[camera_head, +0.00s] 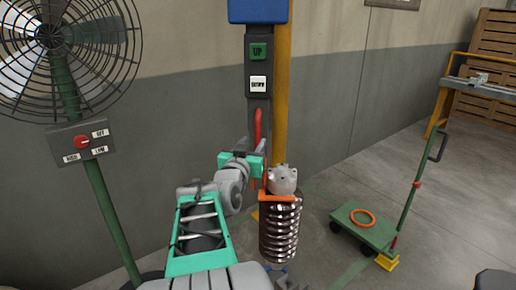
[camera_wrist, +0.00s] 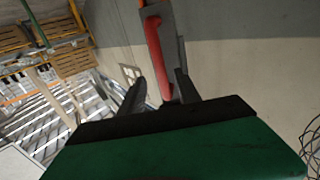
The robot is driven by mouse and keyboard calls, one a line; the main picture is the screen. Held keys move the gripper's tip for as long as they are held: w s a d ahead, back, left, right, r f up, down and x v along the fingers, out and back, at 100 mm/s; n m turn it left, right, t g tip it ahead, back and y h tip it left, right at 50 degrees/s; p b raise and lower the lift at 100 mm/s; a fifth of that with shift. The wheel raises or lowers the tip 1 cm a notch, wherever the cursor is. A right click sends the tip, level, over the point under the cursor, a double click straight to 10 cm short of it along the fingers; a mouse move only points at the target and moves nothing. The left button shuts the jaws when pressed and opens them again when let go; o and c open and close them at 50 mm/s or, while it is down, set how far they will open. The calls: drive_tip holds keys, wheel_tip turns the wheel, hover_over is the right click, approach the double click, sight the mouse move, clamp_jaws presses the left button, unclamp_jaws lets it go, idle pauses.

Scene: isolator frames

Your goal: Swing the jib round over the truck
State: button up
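A red upright handle (camera_head: 257,132) is on the front of a dark grey post (camera_head: 259,100) with a blue top and UP and DOWN buttons. My gripper (camera_head: 257,165) is at its lower part. In the wrist view the red handle (camera_wrist: 157,55) runs down between my two fingers (camera_wrist: 160,88); whether both press on it is unclear. A dark coil spring (camera_head: 279,230) with an orange collar and grey cap is upright just right of my gripper. The green truck (camera_head: 382,235) stands on the floor to the right, an orange ring (camera_head: 362,218) on its deck. The jib's arm is not visible in the head view.
A yellow column (camera_head: 283,90) stands behind the post. A caged fan (camera_head: 66,45) on a green stand is at the left. A yellow-framed bench (camera_head: 480,85) and wooden pallets (camera_head: 493,38) are at the right. The floor between spring and truck looks clear.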

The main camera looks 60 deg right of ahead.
sight(257, 137)
drive_tip(key=x, duration=0.6)
drive_tip(key=shift+d, duration=0.15)
drive_tip(key=shift+c, duration=0.4)
clamp_jaws()
idle(0.7)
